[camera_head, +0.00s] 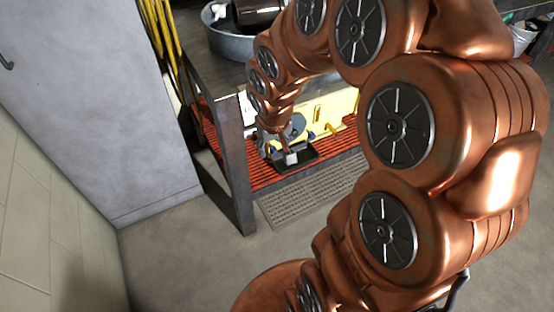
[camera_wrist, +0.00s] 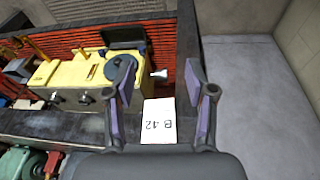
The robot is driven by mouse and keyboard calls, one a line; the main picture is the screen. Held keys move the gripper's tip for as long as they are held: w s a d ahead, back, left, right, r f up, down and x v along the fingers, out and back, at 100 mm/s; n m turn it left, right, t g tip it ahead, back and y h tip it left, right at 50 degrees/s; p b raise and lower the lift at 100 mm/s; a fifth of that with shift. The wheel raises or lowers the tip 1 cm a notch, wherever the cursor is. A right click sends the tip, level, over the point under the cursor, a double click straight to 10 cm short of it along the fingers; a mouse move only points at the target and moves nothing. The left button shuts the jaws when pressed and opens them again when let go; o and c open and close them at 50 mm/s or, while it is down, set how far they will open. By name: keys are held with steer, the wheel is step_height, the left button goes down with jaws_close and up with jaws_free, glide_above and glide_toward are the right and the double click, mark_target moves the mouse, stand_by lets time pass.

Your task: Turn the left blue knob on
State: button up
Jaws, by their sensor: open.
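A yellow machine (camera_head: 335,106) sits on the red slatted shelf. It also shows in the wrist view (camera_wrist: 75,74), with several small dark knob-like parts on its near edge. A round blue-grey disc (camera_wrist: 113,69) lies at its right end, partly behind one finger; I cannot tell whether it is the left blue knob. My gripper (camera_wrist: 160,70) is open, its fingers apart with nothing held between them. A small pale part (camera_wrist: 158,74) shows beyond the gap. In the head view my gripper (camera_head: 283,142) is small, at the machine's left end.
A white tag (camera_wrist: 158,121) marked like "B 42" is on the dark shelf edge below the fingers. A grey post (camera_head: 232,165) stands left of the shelf. Green motor housing (camera_wrist: 20,162) shows at lower left in the wrist view.

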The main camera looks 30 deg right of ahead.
steer(key=w+d+f+m+t+b, duration=0.1)
steer(key=w+d+f+b, duration=0.15)
steer(key=w+f, duration=0.25)
steer(key=w+d+f+t+b, duration=0.2)
steer(key=w+d+f, duration=0.2)
steer(key=w+f, duration=0.2)
steer(key=m+t+y+b, duration=0.2)
steer(key=t+b, duration=0.3)
steer(key=b, duration=0.4)
glide_toward(276, 153)
steer(key=w+a+r, duration=0.2)
steer(key=a+r, duration=0.1)
steer(key=r, duration=0.2)
steer(key=s+d+f+m+t+y+b, duration=0.25)
steer(key=d+f+t+b, duration=0.2)
steer(key=f, duration=0.45)
steer(key=shift+g+h, duration=0.25)
steer(key=shift+a+r+b+x, duration=0.15)
steer(key=shift+b+x, duration=0.4)
steer(key=shift+x, duration=1.15)
steer(key=shift+a+r+b+x, duration=0.15)
steer(key=shift+b+x, duration=0.4)
steer(key=shift+x, duration=2.15)
steer(key=shift+d, duration=0.1)
steer(key=c, duration=1)
